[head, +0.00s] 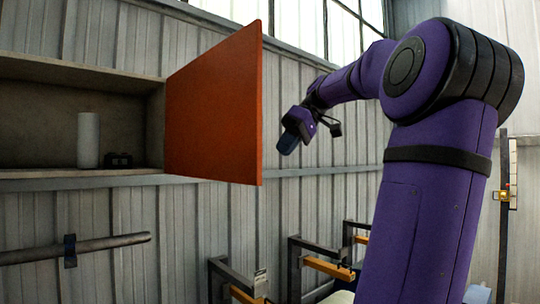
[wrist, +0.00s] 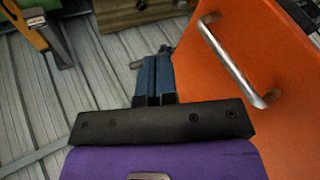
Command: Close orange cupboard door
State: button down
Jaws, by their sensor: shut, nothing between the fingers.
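The orange cupboard door (head: 215,108) stands open in the head view, swung out from the right side of the wall cupboard (head: 80,172). In the wrist view the orange door (wrist: 285,60) fills the right side, with a metal bar handle (wrist: 236,62) on its face. My gripper (head: 287,146) is to the right of the door in the head view, apart from it. In the wrist view my gripper's blue fingers (wrist: 155,72) are together and empty, left of the handle. The handle is hidden in the head view.
A white cylinder (head: 88,140) and a small dark object (head: 118,160) sit inside the cupboard. Below are a wall-mounted pipe (head: 100,244) and several dark brackets with orange arms (head: 328,268). The space between door and gripper looks clear.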

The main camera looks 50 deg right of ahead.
jog(key=shift+w+a+f, duration=0.15)
jog(key=shift+a+f, duration=0.2)
jog(key=shift+a, duration=0.55)
jog(key=shift+w+a+f, duration=0.2)
jog(key=shift+a+f, duration=0.2)
jog(key=shift+a, duration=0.45)
jog(key=shift+w+a+f, duration=0.15)
jog(key=shift+a+f, duration=0.2)
jog(key=shift+a, duration=0.55)
jog(key=shift+a, duration=0.1)
